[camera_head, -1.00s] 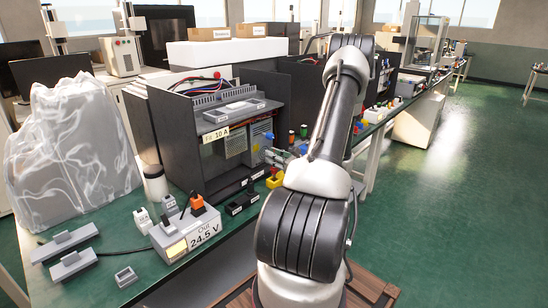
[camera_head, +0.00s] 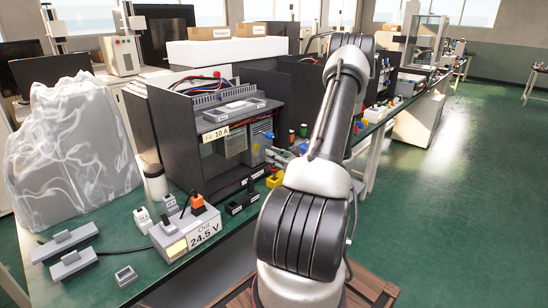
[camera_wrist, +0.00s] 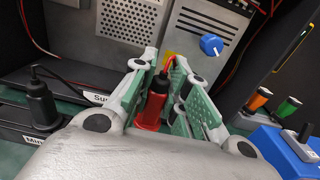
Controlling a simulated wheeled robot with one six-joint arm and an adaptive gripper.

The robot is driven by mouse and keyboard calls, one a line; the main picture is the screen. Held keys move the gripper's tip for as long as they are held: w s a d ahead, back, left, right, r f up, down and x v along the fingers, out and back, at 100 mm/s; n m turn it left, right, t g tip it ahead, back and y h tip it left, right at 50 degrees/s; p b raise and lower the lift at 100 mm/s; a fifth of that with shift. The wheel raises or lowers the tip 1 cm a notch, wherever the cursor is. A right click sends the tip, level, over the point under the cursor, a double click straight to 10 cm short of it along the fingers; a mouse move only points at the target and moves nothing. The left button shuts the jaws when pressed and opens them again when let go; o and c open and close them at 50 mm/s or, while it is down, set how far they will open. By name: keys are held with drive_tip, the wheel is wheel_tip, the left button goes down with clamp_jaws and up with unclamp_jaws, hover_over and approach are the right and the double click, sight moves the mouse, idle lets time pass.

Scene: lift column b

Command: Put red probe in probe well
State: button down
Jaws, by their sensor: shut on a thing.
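My gripper (camera_wrist: 155,95) has its green-padded fingers closed around the red probe (camera_wrist: 153,107) in the wrist view. The probe stands roughly upright in the picture, with a red lead rising from its top. Its lower end is hidden behind my wrist housing. In the head view my gripper (camera_head: 288,158) is beside the dark open cabinet, mostly hidden by my arm. At the left of the wrist view a black probe (camera_wrist: 40,103) stands in a low black block (camera_wrist: 25,139) with a partly hidden label. Another labelled black block lies behind it. I cannot tell which is the red probe's well.
A dark cabinet (camera_head: 165,130) with a blue knob (camera_wrist: 211,45) stands just behind the gripper. A blue box (camera_wrist: 275,145) and orange and green terminals are at the right. A 24.5 V supply (camera_head: 188,232) is on the green bench. The front left bench holds grey blocks.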

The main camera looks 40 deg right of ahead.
drive_tip(key=shift+f, duration=2.1)
drive_tip(key=c, duration=1.3)
unclamp_jaws()
drive_tip(key=s, duration=0.8)
drive_tip(key=s+d, duration=0.1)
drive_tip(key=s, duration=0.3)
